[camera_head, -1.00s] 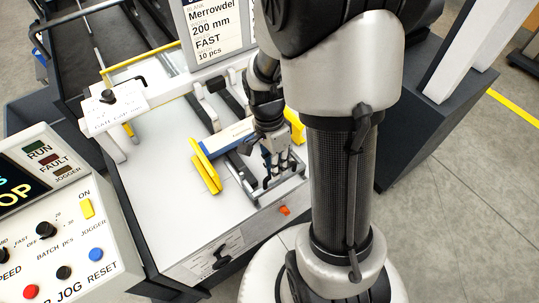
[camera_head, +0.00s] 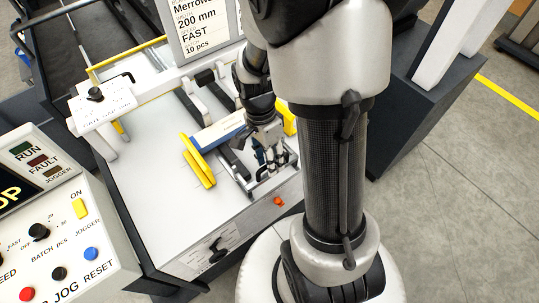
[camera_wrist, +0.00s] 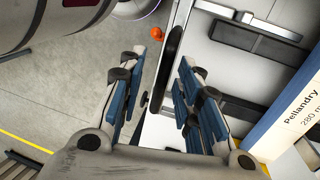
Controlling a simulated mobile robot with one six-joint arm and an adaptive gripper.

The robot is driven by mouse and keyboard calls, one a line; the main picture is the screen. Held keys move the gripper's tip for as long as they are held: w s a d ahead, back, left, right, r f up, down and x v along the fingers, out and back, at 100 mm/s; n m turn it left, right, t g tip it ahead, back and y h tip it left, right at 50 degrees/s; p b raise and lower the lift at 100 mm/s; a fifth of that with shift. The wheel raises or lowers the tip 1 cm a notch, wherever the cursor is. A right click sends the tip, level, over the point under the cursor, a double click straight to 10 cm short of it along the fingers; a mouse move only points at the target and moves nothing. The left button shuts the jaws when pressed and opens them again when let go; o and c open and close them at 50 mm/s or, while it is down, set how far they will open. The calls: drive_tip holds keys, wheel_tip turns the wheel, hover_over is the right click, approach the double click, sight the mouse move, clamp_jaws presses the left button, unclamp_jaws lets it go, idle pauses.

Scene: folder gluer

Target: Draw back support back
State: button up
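The back support seems to be the grey metal frame (camera_head: 251,192) with a dark upright plate, at the near end of the machine's white top. In the wrist view, its dark plate edge (camera_wrist: 173,52) runs between my fingers, closer to the right one. My gripper (camera_head: 268,160) points down at this frame; in the wrist view (camera_wrist: 158,75) its blue-padded fingers are apart, with a gap to the plate on the left. Contact on the right finger cannot be told. A blue and white carton (camera_head: 218,133) lies just behind the frame.
Yellow guides (camera_head: 197,161) flank the carton. An orange-red button (camera_head: 278,201) sits on the machine's front edge, also in the wrist view (camera_wrist: 157,34). The control panel (camera_head: 65,235) stands at the left. The white top (camera_head: 160,180) left of the guides is clear.

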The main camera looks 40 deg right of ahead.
wheel_tip(320, 180, up, 12)
drive_tip(key=w, duration=0.2)
drive_tip(key=shift+w+f, duration=0.15)
drive_tip(key=shift+w, duration=0.05)
idle(0.3)
drive_tip(key=s+a+r+n+t, duration=0.6)
drive_tip(key=s+a+r+n, duration=0.2)
drive_tip(key=n, duration=0.9)
drive_tip(key=shift+s+a+r+n+t, duration=0.3)
drive_tip(key=shift+s+a+t, duration=0.1)
drive_tip(key=shift+s+a, duration=0.65)
